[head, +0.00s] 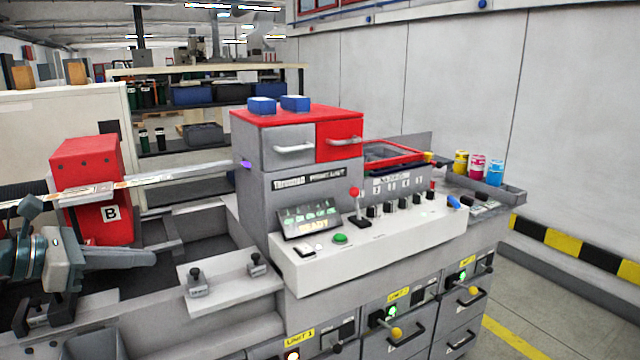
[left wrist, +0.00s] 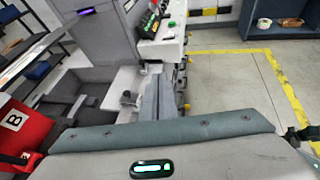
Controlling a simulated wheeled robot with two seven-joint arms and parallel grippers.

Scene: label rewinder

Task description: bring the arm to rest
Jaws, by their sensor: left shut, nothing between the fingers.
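My left arm comes in at the left edge of the head view. Its gripper (head: 150,258) points right, level with the machine's front, with its fingers together and nothing between them. It hangs in the space left of the control panel (head: 365,235), apart from the panel. In the left wrist view the closed fingers (left wrist: 158,72) reach up the middle of the picture, with machine parts behind them.
A red block marked B (head: 92,190) stands behind my left gripper. A pale plate with two dark knobs (head: 228,285) lies to its right. Labelled units (head: 400,325) line the machine's front. Open floor with yellow lines (left wrist: 225,85) shows in the left wrist view.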

